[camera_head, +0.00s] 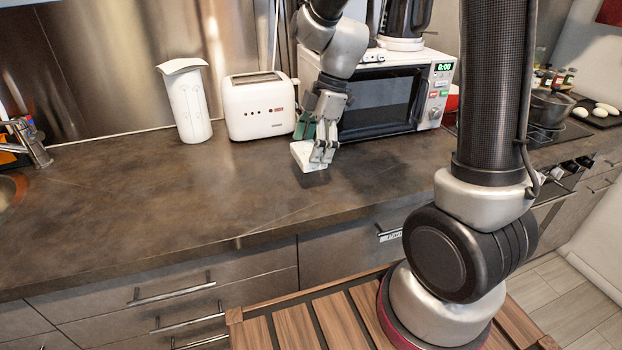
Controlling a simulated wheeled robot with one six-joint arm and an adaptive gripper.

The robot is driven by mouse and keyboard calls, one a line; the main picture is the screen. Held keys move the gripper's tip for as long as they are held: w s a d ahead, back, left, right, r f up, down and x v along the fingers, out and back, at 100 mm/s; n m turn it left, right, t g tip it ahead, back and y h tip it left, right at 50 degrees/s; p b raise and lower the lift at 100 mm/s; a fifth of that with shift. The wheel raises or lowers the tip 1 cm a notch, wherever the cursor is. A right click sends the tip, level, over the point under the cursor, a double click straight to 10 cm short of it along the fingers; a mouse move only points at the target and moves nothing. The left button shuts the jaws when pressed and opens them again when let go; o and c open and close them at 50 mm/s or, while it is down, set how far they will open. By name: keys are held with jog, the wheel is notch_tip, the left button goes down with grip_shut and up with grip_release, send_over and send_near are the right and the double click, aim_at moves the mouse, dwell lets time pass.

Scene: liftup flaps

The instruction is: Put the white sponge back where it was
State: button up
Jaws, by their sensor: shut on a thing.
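The white sponge (303,155) is at the counter's surface, in front of the gap between the toaster and the microwave. My gripper (322,152) points down and is shut on the sponge, with its fingers over the sponge's right part. The fingers hide some of the sponge. A dark patch shows on the counter just below it; I cannot tell whether the sponge touches the counter or hangs slightly above it.
A white toaster (260,107) stands left of my gripper and a white microwave (440,92) close on its right. A white pitcher (188,102) stands farther left. The brown counter (200,195) is clear in front and to the left. A pot (549,107) is at far right.

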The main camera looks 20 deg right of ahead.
aim_at(308, 185)
notch_tip(308, 185, down, 8)
jog(key=shift+r, duration=0.2)
jog(key=shift+s+f, duration=0.1)
jog(key=shift+f, duration=0.05)
jog(key=shift+c, duration=0.6)
jog(key=o, duration=0.8)
